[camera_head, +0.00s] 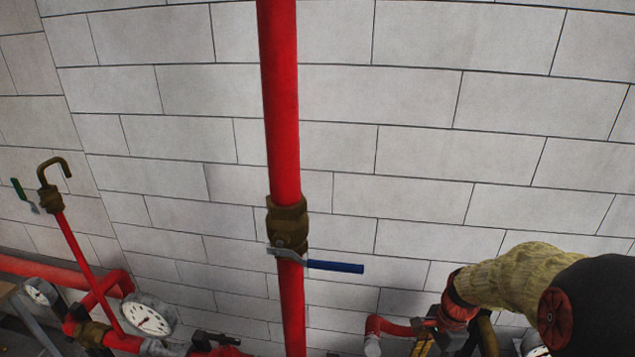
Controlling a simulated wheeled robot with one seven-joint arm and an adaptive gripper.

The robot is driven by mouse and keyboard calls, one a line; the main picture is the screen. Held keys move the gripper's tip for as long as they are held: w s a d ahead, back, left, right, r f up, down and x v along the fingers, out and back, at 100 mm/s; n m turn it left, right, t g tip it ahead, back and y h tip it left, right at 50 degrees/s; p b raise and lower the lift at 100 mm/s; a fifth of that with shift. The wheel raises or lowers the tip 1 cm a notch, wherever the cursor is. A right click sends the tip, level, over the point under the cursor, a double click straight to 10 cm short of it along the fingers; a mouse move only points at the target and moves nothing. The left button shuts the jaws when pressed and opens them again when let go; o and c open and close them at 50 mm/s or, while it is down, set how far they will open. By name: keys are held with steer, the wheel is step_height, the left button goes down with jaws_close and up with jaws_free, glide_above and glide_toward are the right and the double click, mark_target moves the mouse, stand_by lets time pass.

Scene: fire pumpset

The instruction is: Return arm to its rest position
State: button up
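My gripper cannot be made out anywhere in the head view. No part here can be surely told as my arm. A large tan, rough-textured curved piece (520,275) with a black rounded body (605,300) and a dark red round cap (556,318) fills the lower right. I cannot tell what it belongs to.
A red vertical pipe (280,100) with a brass valve (288,225) and blue lever (335,267), pointing right, runs up the middle. Lower left are red pipes, a dial gauge (147,318) and a green-handled tap (50,195). Behind stands a grey block wall (420,150).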

steer(key=s+a+f+n+t+h+b, duration=0.1)
steer(key=s+a+f+n+t+b, duration=0.1)
steer(key=s+n+b, duration=0.6)
steer(key=s+a+f+n+t+b, duration=0.2)
steer(key=s+a+n+b, duration=0.5)
steer(key=b, duration=1.3)
steer(key=shift+s+f+n+t+h, duration=0.35)
steer(key=shift+s+n+t, duration=0.25)
steer(key=shift+s+t, duration=0.3)
